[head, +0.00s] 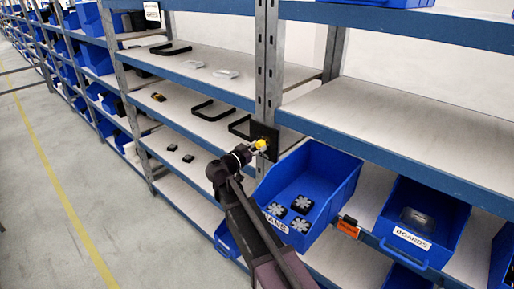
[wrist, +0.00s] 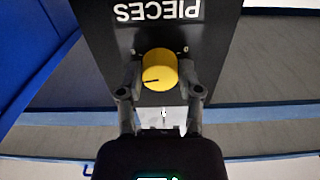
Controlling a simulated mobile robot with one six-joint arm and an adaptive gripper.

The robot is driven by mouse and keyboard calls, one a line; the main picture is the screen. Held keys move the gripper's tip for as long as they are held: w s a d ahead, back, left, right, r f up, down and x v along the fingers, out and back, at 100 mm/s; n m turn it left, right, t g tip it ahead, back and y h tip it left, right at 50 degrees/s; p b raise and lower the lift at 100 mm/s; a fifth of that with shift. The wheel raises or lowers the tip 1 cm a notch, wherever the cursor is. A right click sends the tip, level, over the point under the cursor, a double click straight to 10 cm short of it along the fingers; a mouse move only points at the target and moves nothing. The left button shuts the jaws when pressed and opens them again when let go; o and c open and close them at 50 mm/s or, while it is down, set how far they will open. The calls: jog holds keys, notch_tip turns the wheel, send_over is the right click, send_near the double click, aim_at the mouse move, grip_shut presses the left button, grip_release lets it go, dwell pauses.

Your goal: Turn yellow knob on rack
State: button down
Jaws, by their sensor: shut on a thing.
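The yellow knob (wrist: 160,70) sits on a black panel (wrist: 115,45) with white lettering "PIECES", upside down in the wrist view. A dark pointer line on the knob points left in that view. My gripper (wrist: 160,75) has one finger on each side of the knob and is shut on it. In the head view the knob (head: 260,144) shows small at the tip of my gripper (head: 257,147), against the black panel (head: 266,138) on the rack's upright post. The panel is partly hidden by my gripper there.
A blue bin (head: 335,170) with several fan parts stands just right of and below the panel. Another blue bin (head: 450,215) marked "BOARDS" is farther right. Black handles (head: 212,110) lie on the shelf to the left. The aisle floor (head: 40,200) at left is clear.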

jog(key=shift+w+n, duration=0.1)
jog(key=shift+n, duration=0.4)
jog(key=n, duration=0.6)
jog(key=shift+r, duration=0.1)
jog(key=n, duration=0.7)
dwell(0.4)
jog(key=shift+c, duration=1.3)
grip_release()
